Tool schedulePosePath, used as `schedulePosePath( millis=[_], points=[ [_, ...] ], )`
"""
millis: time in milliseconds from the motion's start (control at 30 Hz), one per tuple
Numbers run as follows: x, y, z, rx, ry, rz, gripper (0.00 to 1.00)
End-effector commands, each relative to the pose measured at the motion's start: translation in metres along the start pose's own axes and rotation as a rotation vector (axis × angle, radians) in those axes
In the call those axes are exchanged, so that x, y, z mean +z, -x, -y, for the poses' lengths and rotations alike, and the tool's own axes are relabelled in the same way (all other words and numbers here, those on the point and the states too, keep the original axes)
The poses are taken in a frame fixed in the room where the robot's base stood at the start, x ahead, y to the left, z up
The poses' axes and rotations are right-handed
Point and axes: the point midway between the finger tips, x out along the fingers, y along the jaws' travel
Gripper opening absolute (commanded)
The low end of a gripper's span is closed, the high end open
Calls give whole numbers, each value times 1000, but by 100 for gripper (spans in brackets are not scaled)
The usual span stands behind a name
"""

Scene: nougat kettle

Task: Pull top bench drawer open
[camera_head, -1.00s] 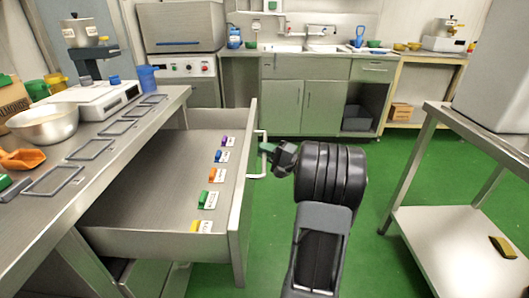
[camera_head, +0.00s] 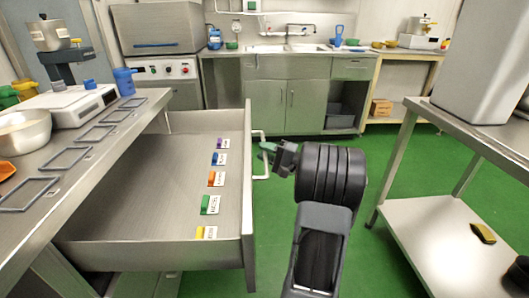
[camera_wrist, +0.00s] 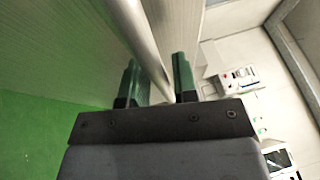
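The top bench drawer (camera_head: 150,256) is pulled well out from the left bench, a wide grey metal tray with a tall front panel (camera_head: 246,200). Its pale bar handle (camera_head: 265,165) stands on the outer face of that panel. My gripper (camera_head: 268,148) is at the far part of the handle, with my arm reaching in from the right. The exact finger contact is partly hidden.
Inside the drawer lie several coloured labelled blocks, including a green one (camera_head: 207,205). The bench top (camera_head: 110,145) holds a scale (camera_head: 85,105), a steel bowl (camera_head: 25,130) and frames. A steel table (camera_head: 400,215) stands right.

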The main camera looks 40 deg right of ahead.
Motion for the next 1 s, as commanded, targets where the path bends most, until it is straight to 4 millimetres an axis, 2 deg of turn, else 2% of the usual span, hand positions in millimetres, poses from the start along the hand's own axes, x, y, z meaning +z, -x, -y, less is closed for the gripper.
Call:
schedulePosePath(
  millis=[133, 367, 467, 567, 1000],
  points=[
    [0, 0, 0, 0, 0, 0, 39],
    [0, 1, 0, 0, 0, -1, 39],
    [0, 7, 1, -1, 0, -2, 39],
    [-1, 22, 1, 0, 1, -5, 39],
    [-1, 107, 1, -1, -1, -4, 39]
  ],
)
